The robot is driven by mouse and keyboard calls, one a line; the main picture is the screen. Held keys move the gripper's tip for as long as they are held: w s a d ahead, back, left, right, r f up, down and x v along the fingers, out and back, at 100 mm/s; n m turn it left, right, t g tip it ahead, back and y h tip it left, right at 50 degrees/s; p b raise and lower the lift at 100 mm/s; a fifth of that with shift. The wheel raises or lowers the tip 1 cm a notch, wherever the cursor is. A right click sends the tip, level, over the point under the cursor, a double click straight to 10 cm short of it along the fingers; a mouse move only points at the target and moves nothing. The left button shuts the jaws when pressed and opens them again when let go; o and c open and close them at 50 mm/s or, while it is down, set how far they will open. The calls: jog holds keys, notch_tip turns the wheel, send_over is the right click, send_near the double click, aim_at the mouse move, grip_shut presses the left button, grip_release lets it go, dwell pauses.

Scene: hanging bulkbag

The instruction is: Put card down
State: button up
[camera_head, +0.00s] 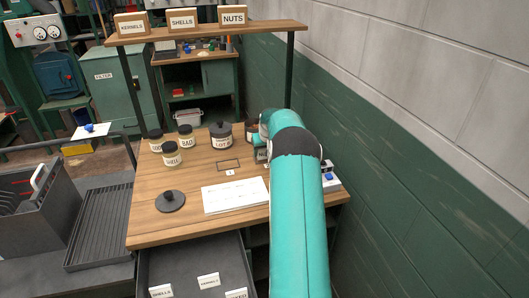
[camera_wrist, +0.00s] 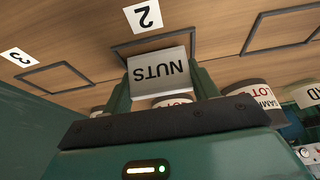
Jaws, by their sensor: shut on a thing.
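My gripper (camera_wrist: 160,78) is shut on a white card (camera_wrist: 158,62) that reads NUTS, upside down in the wrist view. The card stands between the two green fingers, close to a dark rectangular outline (camera_wrist: 118,48) on the wooden top, beside the label 2 (camera_wrist: 143,16). I cannot tell whether the card touches the wood. In the head view my arm hides the card and most of the gripper, which is at the back right of the wooden bench (camera_head: 150,225).
Several jars with dark lids, such as one jar (camera_head: 172,155), stand on the bench. A white sheet (camera_head: 235,195) and a dark round lid (camera_head: 171,200) lie in front. An open drawer (camera_head: 180,275) holds more cards. A shelf (camera_head: 205,33) spans above; a wall (camera_head: 390,150) is right.

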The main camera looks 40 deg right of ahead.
jog(key=shift+f, duration=0.3)
jog(key=o, duration=1)
jog(key=shift+o, duration=0.2)
jog(key=v, duration=1.2)
jog(key=s+a+r+n, duration=0.1)
jog(key=s+a+r, duration=0.1)
jog(key=a+r, duration=0.5)
jog(key=s+a+r+n, duration=0.1)
jog(key=a+r, duration=0.2)
jog(key=a, duration=0.9)
jog(key=s+a+r+n, duration=0.1)
jog(key=s+a+r, duration=0.1)
jog(key=a+r, duration=0.5)
jog(key=s+a+f+n+t+y, duration=0.1)
jog(key=s+a+f, duration=0.1)
jog(key=s+a, duration=0.9)
jog(key=s+a+f+n+y, duration=0.1)
jog(key=s+a+f, duration=0.1)
jog(key=s+a, duration=1)
jog(key=shift+s+a+f+n+t, duration=0.2)
jog(key=shift+s+f+n+t, duration=0.05)
jog(key=shift+f+n+t, duration=0.15)
